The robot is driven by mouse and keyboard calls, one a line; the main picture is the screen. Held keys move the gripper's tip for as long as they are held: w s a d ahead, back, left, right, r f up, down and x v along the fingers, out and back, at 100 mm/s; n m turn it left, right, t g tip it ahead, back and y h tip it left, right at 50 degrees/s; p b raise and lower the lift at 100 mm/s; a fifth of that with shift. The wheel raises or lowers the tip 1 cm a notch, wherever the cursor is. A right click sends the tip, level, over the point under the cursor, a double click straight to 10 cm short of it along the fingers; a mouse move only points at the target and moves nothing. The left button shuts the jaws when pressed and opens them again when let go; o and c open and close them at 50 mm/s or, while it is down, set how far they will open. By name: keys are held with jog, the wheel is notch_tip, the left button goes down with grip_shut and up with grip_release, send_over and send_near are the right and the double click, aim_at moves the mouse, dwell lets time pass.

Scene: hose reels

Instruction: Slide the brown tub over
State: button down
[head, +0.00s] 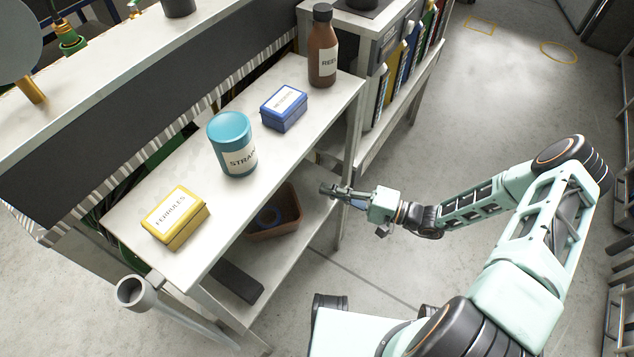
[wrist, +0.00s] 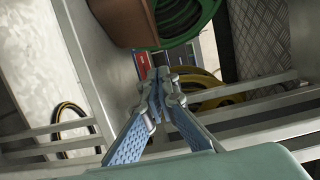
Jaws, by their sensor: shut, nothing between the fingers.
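The brown tub (head: 291,222) stands on the lower shelf of the bench, partly hidden under the upper shelf. A dark bluish ring shows inside it. In the wrist view a brown piece, seemingly the tub (wrist: 122,22), shows at the top, cut off by the frame edge. My gripper (head: 323,188) is to the right of the tub in the head view, near the shelf's right end, with a small gap between them. In the wrist view the fingers of my gripper (wrist: 160,82) come together, with nothing between them.
The upper shelf holds a yellow box (head: 176,217), a teal canister (head: 232,145), a blue box (head: 284,107) and a brown bottle (head: 322,50). A dark flat item (head: 238,282) lies on the lower shelf, left of the tub. A bench leg (head: 341,225) stands near my gripper.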

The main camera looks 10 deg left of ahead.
aim_at(297, 204)
jog(key=a, duration=0.3)
jog(key=w+a, duration=0.1)
jog(key=a, duration=0.1)
jog(key=a+b, duration=0.1)
jog(key=a, duration=0.2)
jog(key=shift+w+a, duration=0.25)
jog(key=shift+a, duration=0.1)
jog(key=s+p, duration=0.1)
jog(key=s, duration=0.1)
jog(key=s+p, duration=0.1)
jog(key=s, duration=0.1)
jog(key=s+d+p, duration=0.1)
jog(key=s, duration=0.1)
jog(key=shift+r, duration=0.15)
jog(key=shift+s, duration=0.45)
jog(key=shift+d, duration=0.15)
jog(key=shift+d, duration=0.35)
jog(key=s+d, duration=0.2)
jog(key=d, duration=0.9)
jog(key=shift+s, duration=0.15)
